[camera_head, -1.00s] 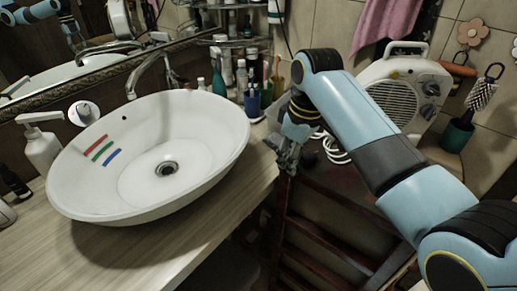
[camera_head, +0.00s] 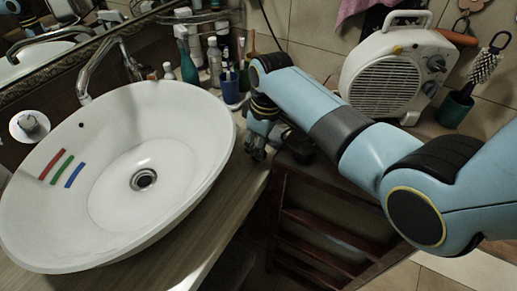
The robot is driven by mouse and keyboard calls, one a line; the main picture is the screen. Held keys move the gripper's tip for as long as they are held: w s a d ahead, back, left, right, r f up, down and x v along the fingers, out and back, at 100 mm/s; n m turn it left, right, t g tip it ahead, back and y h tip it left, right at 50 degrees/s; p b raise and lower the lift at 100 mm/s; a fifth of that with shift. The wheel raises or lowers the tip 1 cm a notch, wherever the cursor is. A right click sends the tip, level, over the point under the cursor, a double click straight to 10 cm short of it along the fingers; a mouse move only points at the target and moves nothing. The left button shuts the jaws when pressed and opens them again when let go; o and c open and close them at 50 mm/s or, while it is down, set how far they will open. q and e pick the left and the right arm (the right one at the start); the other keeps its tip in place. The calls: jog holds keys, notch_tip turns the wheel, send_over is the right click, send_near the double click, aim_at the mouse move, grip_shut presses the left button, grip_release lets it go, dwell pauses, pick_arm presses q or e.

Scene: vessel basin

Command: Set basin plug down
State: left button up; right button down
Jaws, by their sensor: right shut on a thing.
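My right gripper (camera_head: 257,147) is at the end of the blue arm, just off the right rim of the white basin (camera_head: 118,227), near the counter's edge. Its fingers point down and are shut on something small. The basin plug cannot be made out; it is most likely what the fingers hold and hide. The basin's drain (camera_head: 143,180) is uncovered. Red, green and blue stripes mark the basin's left inner wall. My left gripper is not directly in view.
The wooden counter (camera_head: 218,228) has a bare strip along the basin's front right. Bottles (camera_head: 214,60) and a blue brush cup (camera_head: 230,86) stand behind my gripper. A white fan heater (camera_head: 392,72) stands at right. A dark slatted wooden stand (camera_head: 330,215) is below my arm.

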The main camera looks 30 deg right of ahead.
jog(key=shift+f, duration=0.95)
jog(key=c, duration=1.2)
grip_release()
pick_arm(q)
jog(key=shift+w+f, duration=0.1)
jog(key=shift+w, duration=0.45)
jog(key=shift+w+r, duration=0.1)
jog(key=shift+r, duration=0.25)
pick_arm(e)
jog(key=r, duration=0.8)
jog(key=s+r, duration=0.1)
jog(key=r, duration=0.3)
jog(key=shift+s+d+r, duration=0.1)
jog(key=shift+d+r, duration=0.05)
jog(key=shift+d, duration=0.25)
